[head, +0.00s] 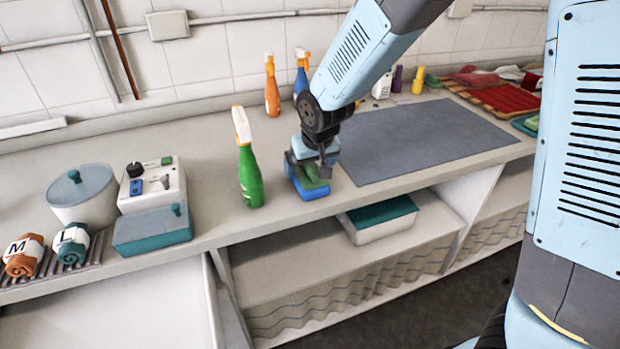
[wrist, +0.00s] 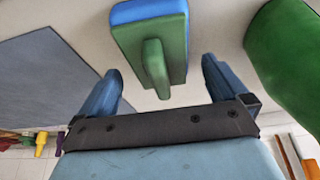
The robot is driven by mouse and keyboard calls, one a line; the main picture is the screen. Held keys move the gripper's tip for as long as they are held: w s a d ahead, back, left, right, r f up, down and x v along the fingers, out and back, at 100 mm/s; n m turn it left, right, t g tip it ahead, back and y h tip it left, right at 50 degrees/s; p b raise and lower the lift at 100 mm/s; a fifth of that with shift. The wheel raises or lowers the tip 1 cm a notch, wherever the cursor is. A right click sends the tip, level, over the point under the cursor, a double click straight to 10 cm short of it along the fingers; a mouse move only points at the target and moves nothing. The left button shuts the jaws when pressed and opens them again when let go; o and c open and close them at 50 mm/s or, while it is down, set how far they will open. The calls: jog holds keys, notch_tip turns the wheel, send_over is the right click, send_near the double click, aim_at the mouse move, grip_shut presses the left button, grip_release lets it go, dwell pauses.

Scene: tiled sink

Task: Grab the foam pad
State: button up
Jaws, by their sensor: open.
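The foam pad (head: 313,190) lies on the counter near its front edge, blue below and green on top. In the wrist view the foam pad (wrist: 150,35) shows a raised green grip on its upper face. My gripper (head: 316,168) is just above it, pointing down, and partly hides it in the head view. In the wrist view the two blue fingers of my gripper (wrist: 160,72) are spread apart, with the green grip between them in the picture. Nothing is held. I cannot tell whether the fingertips are level with the grip.
A green spray bottle (head: 249,175) with an orange top stands close to the left of the pad. A grey mat (head: 425,138) lies to the right. Orange (head: 272,92) and blue (head: 300,80) spray bottles stand behind. A teal-lidded box (head: 380,220) sits on the shelf below.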

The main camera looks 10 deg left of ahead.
aim_at(308, 172)
jog(key=shift+x, duration=1.95)
jog(key=shift+w, duration=0.1)
jog(key=shift+c, duration=0.3)
jog(key=shift+r, duration=0.1)
jog(key=c, duration=0.8)
jog(key=shift+c, duration=0.2)
